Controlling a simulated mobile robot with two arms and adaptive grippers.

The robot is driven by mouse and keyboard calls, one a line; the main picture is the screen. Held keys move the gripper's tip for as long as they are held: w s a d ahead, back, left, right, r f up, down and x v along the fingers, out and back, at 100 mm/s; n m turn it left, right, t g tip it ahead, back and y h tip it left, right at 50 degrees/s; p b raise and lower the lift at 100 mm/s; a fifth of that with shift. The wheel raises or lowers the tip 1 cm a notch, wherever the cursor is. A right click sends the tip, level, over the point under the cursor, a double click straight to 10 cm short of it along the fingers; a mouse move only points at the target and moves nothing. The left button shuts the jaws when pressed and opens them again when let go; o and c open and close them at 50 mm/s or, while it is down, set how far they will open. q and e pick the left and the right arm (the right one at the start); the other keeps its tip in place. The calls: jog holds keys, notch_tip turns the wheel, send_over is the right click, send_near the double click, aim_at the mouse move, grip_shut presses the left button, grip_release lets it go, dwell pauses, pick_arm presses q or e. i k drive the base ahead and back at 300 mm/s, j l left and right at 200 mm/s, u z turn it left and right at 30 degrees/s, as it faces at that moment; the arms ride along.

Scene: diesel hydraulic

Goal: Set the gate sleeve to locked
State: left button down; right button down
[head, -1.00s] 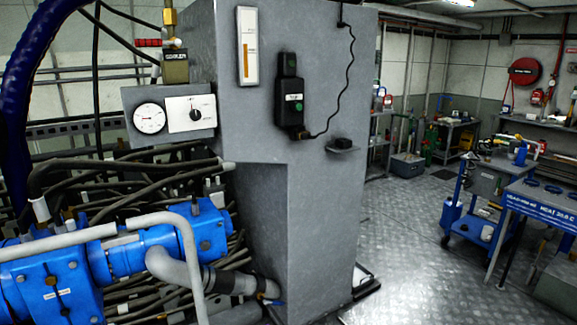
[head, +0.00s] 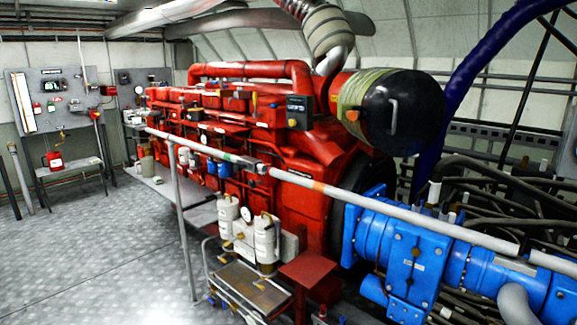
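A grey handrail (head: 380,208) runs across the front of a red engine (head: 235,110) in the head view. A dark collar-like fitting (head: 250,164) sits on the rail near the top of the engine's front side; it may be the gate sleeve, but it is too small to tell its setting. A reddish-orange band (head: 318,187) is on the rail to its right. A grey post (head: 182,220) holds the rail up at the left. Neither of my grippers is in view.
Blue pump housings (head: 415,258) and dark hoses stand at the right. A low cart (head: 250,288) and white canisters (head: 265,240) stand before the engine. A wall panel (head: 55,100) and small table (head: 70,166) are at the back left. Metal floor (head: 90,250) is open at the left.

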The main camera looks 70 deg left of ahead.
aim_at(244, 162)
jog(key=u, duration=2.55)
